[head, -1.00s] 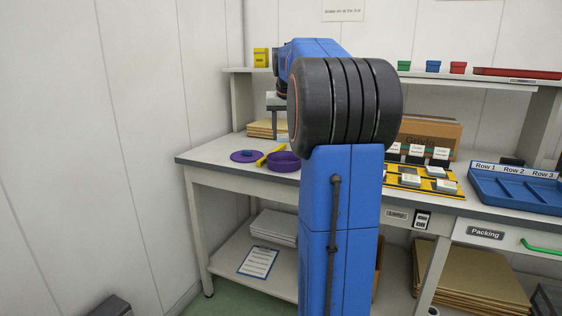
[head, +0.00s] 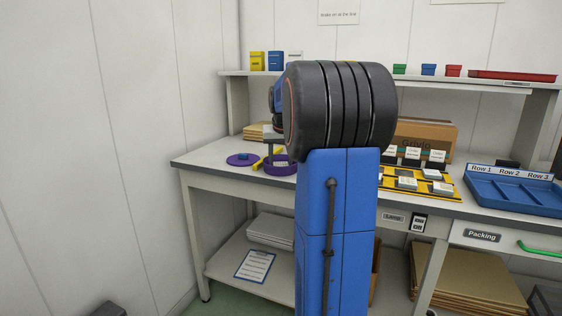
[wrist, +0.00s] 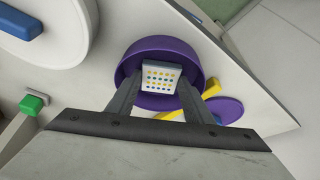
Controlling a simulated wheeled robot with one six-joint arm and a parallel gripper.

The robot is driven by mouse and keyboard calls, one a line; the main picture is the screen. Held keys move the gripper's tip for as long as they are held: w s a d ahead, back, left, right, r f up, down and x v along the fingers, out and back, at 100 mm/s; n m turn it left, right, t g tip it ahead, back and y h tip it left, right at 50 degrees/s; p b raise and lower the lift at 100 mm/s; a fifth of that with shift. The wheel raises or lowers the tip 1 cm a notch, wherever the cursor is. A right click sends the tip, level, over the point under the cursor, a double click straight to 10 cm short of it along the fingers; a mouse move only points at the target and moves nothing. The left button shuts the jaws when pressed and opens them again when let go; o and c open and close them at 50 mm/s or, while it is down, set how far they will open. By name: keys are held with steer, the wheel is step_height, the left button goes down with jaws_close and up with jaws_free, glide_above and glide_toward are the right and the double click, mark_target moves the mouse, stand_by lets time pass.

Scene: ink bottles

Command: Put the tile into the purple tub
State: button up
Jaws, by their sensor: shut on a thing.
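The tile (wrist: 161,76) is a pale square with rows of yellow and blue dots, held between the two fingertips of my gripper (wrist: 159,88). In the wrist view the tile lies within the outline of the purple tub (wrist: 133,61), a round open container. I cannot tell how far the tile is above the tub's floor. In the head view the purple tub (head: 281,170) stands near the left end of the bench. My gripper (head: 268,152) reaches down over it, partly hidden by my arm. The tile cannot be made out there.
A purple disc (head: 240,160) with a blue knob and a yellow bar (head: 255,162) lie beside the tub. A yellow-black board (head: 447,191) with several pale blocks and a blue tray (head: 515,190) stand to the right. A shelf (head: 420,78) runs behind.

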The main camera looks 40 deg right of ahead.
steer(key=o, duration=1.1)
steer(key=v, duration=1.2)
steer(key=shift+a, duration=0.1)
